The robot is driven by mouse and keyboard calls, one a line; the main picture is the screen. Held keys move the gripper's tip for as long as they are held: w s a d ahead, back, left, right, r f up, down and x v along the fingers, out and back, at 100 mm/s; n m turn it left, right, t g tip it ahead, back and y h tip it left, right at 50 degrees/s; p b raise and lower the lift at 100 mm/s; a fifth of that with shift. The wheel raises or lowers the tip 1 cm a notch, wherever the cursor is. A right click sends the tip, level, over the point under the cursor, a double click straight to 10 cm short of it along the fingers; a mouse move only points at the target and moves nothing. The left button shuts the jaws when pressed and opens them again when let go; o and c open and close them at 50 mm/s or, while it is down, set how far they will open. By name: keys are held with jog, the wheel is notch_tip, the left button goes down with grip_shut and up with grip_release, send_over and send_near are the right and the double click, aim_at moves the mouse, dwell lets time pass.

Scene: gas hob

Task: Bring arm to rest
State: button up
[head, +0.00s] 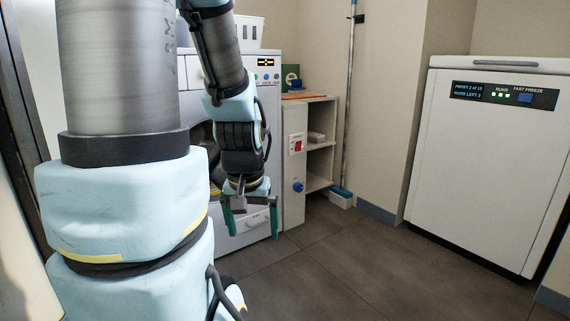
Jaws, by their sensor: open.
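My gripper (251,219) hangs at the end of my arm, left of the middle in the head view. Its two dark green fingers point down and stand apart, with nothing visible between them. It is in front of the lower part of a white washing machine (268,100). I cannot tell how far apart they are. My arm's pale blue and grey links fill the left side and hide much of the machine and its round door opening.
A small shelf unit (320,150) stands right of the machine. A mop or broom (349,100) leans in the corner. A white chest freezer (490,150) with a lit panel stands at the right. The dark tiled floor (365,255) between them is clear.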

notch_tip(320, 180, up, 46)
jog(key=s+g+p, duration=0.1)
jog(key=p, duration=4.5)
jog(key=shift+s+r, duration=0.25)
